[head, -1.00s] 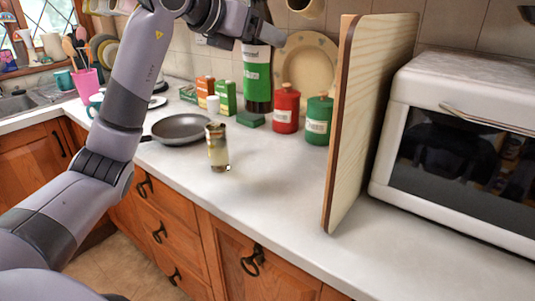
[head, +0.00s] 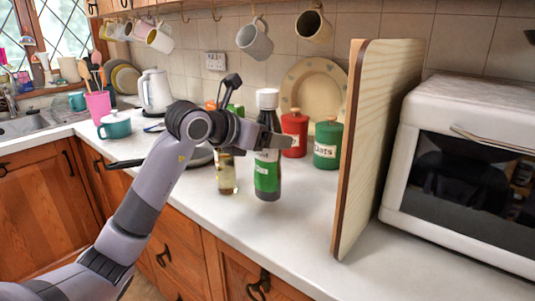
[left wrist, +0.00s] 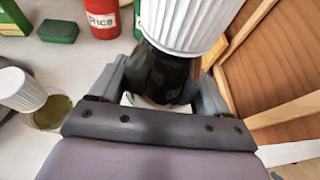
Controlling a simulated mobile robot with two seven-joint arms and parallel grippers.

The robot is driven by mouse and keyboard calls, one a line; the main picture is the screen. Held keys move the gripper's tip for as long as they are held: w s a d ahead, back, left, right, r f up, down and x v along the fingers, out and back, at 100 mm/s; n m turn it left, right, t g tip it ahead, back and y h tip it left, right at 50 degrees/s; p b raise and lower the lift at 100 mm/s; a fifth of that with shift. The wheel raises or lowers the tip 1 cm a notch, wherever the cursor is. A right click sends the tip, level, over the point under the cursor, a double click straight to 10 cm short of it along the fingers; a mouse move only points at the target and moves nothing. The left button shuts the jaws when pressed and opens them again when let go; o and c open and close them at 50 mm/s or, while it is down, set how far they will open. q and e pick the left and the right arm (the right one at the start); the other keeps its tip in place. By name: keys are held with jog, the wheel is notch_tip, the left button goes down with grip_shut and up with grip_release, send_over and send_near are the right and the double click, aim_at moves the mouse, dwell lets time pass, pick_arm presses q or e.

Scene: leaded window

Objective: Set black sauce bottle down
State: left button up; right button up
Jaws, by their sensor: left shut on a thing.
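The black sauce bottle (head: 267,175) has a dark body, a green label and a white cap. It is upright over the front part of the counter (head: 300,220), between the small jar and the wooden board. I cannot tell whether its base touches the counter. My left gripper (head: 266,142) is shut on its upper part. In the left wrist view the gripper's fingers (left wrist: 163,90) flank the dark bottle neck (left wrist: 168,75) below the ribbed white cap (left wrist: 187,25); the bottle's base is hidden there. My right gripper is not in view.
A small glass jar (head: 227,178) stands close left of the bottle. Red (head: 294,135) and green (head: 327,145) canisters stand behind. An upright wooden board (head: 372,140) and a white microwave (head: 465,165) are at right. A pan (head: 199,157) is partly behind my arm. Mugs hang above.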

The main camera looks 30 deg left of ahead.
aim_at(268, 153)
pick_arm(q)
jog(key=shift+f, duration=1.8)
jog(key=shift+f, duration=0.15)
jog(key=o, duration=1.5)
jog(key=shift+f, duration=0.1)
jog(key=b+v, duration=0.2)
jog(key=v, duration=1)
jog(key=shift+s, duration=0.1)
